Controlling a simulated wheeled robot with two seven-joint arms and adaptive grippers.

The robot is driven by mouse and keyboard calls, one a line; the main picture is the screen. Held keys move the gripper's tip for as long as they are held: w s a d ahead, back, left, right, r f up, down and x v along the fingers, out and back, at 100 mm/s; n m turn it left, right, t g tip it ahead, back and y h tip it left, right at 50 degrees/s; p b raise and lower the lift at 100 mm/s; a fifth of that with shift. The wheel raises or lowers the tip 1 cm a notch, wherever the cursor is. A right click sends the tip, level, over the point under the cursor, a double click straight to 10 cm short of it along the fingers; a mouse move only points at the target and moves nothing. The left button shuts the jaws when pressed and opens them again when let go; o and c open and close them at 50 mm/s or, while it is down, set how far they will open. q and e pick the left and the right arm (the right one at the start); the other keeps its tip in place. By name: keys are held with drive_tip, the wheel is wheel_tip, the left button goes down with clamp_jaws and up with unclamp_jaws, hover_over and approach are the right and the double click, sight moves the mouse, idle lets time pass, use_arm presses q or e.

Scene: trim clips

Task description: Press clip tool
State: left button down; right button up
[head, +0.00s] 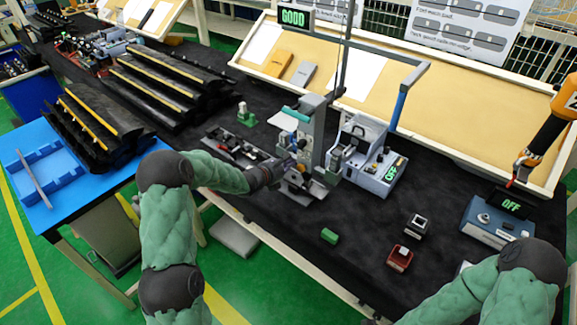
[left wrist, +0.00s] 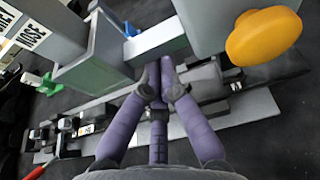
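The clip tool is a grey upright press (head: 314,130) with a teal handle (head: 295,114), standing mid-table on a metal base. My left gripper (head: 287,166) reaches in low on its left side. In the left wrist view my gripper's purple fingers (left wrist: 161,82) are drawn together, tips meeting beside a grey bar (left wrist: 157,40) of the tool. Whether a small part sits between the tips cannot be told. A yellow-orange knob (left wrist: 264,36) shows close by at upper right in that view. My right arm enters at the lower right, its gripper out of view.
A grey machine (head: 372,160) with an OFF display stands right of the press. A blue-grey box (head: 497,220) with another OFF display is farther right. A green block (head: 329,236) and a red block (head: 399,259) lie near the front edge. A GOOD sign (head: 294,18) hangs above.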

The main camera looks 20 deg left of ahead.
use_arm(q)
drive_tip(key=shift+r, duration=0.1)
wheel_tip(320, 180, up, 22)
drive_tip(key=p, duration=0.9)
drive_tip(key=shift+w+a, duration=0.1)
idle(0.3)
